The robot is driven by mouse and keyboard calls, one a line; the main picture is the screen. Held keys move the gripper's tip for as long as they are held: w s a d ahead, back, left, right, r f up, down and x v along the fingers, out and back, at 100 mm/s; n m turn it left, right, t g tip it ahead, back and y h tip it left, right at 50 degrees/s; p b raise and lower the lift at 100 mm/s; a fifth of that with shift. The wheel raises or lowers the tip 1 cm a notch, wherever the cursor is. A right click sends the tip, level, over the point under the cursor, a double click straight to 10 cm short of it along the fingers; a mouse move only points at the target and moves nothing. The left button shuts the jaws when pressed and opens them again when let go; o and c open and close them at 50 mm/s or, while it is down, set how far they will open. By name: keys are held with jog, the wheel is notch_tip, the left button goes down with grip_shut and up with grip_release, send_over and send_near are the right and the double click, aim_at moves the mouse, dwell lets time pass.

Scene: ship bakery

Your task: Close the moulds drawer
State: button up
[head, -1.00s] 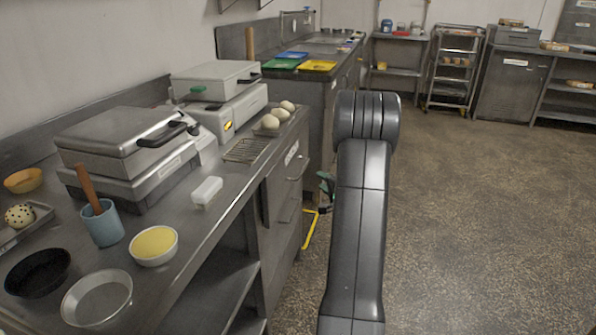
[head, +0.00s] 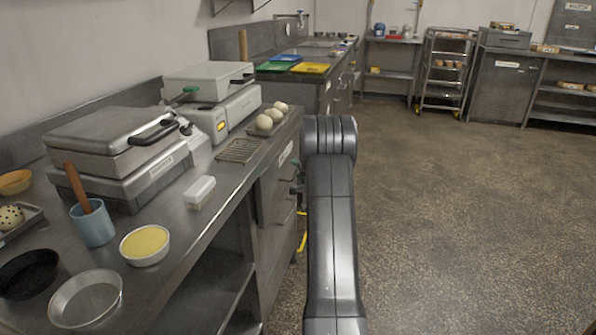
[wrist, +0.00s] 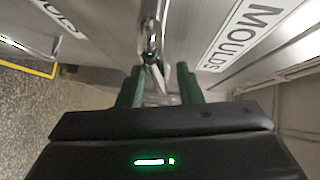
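The moulds drawer is in the steel counter's front, left of my arm in the head view; its front (head: 272,222) is partly hidden. I cannot tell how far it stands open. In the wrist view a white MOULDS label (wrist: 252,32) is at the right and a second, partly cut-off label is at the upper left. A shiny metal handle (wrist: 150,32) runs down toward my gripper (wrist: 158,84). The two green fingers are apart, one on each side of the handle's near end. I see no clear grip on it. In the head view my arm mostly hides the gripper.
A yellow floor marking (head: 302,240) lies by the counter. The speckled floor (head: 450,220) to the right is clear.

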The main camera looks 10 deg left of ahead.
grip_shut()
jog(key=a, duration=0.3)
jog(key=shift+a+p, duration=0.25)
jog(key=shift+p, duration=0.15)
grip_release()
jog(key=shift+a, duration=0.1)
jog(key=p, duration=0.1)
send_near(287, 167)
jog(key=v, duration=0.4)
jog(key=shift+s+d, duration=0.15)
jog(key=shift+d, duration=0.05)
